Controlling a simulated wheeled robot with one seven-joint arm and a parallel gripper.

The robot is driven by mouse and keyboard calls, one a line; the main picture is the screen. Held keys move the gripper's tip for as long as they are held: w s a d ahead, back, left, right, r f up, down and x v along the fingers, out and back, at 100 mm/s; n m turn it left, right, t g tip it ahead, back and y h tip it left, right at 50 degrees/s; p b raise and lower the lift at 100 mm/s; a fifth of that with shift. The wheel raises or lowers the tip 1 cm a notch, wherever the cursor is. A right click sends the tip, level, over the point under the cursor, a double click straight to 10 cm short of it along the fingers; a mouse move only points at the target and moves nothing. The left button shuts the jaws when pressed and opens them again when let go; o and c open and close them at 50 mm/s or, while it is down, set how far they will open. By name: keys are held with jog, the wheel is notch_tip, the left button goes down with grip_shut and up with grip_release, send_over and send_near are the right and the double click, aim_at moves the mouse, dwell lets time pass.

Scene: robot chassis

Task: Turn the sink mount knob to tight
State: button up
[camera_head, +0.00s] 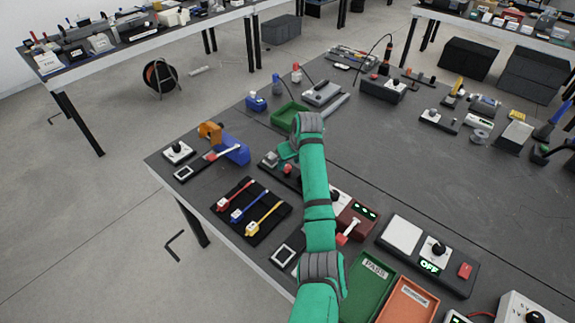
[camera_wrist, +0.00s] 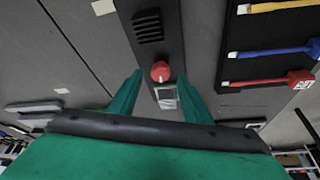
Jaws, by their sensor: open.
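A red knob (camera_wrist: 160,72) sits on a dark narrow panel (camera_wrist: 170,12) in the wrist view, most likely the sink mount knob. The panel has black fins (camera_wrist: 147,27) beyond the knob and a small pale square (camera_wrist: 166,97) on the near side. My gripper (camera_wrist: 159,77) is open and empty, with one green finger on each side of the knob, apart from it as far as I can see. In the head view the red knob (camera_head: 287,168) shows just left of my arm, and my gripper (camera_head: 288,149) is partly hidden by it.
A black tray (camera_head: 228,187) with red, blue and yellow tools lies left of the panel. A green bin (camera_head: 287,112) stands behind my gripper. A control box with an OFF display (camera_head: 430,267) and green and orange trays (camera_head: 407,301) are to the right.

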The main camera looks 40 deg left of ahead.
aim_at(287, 168)
jog(key=shift+x, duration=1.4)
jog(key=c, duration=1)
jog(key=shift+c, duration=0.2)
